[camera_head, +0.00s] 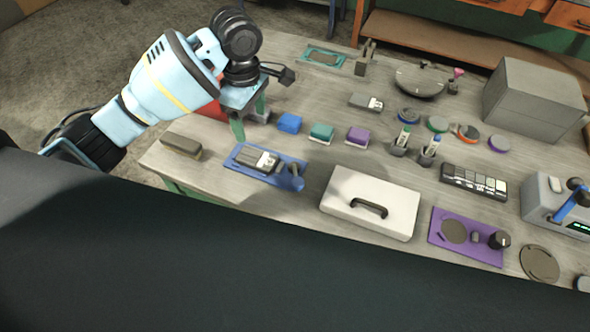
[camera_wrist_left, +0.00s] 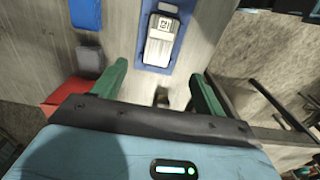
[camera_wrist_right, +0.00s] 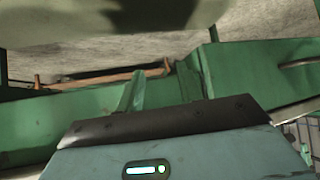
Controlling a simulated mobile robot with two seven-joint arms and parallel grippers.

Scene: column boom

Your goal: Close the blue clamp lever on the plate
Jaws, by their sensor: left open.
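A blue plate (camera_head: 238,158) lies at the left part of the table. It bears a grey block with a white label (camera_head: 257,160) and, at its right end, a small clamp with a blue-grey lever (camera_head: 290,177). The lever's exact angle is too small to tell. My left gripper (camera_head: 249,118) is open and empty, above and behind the plate. In the left wrist view the blue plate (camera_wrist_left: 180,41) shows ahead between the open fingers (camera_wrist_left: 160,84); the lever is not visible there. My right gripper (camera_wrist_right: 161,82) is off the head view, among green framework.
Blue (camera_head: 289,122), teal (camera_head: 321,132) and purple (camera_head: 357,136) blocks stand behind the plate. A brush-like block (camera_head: 181,145) lies left of it. A white case with a black handle (camera_head: 375,190) stands close on the right. A red thing (camera_head: 212,110) is partly behind my left gripper.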

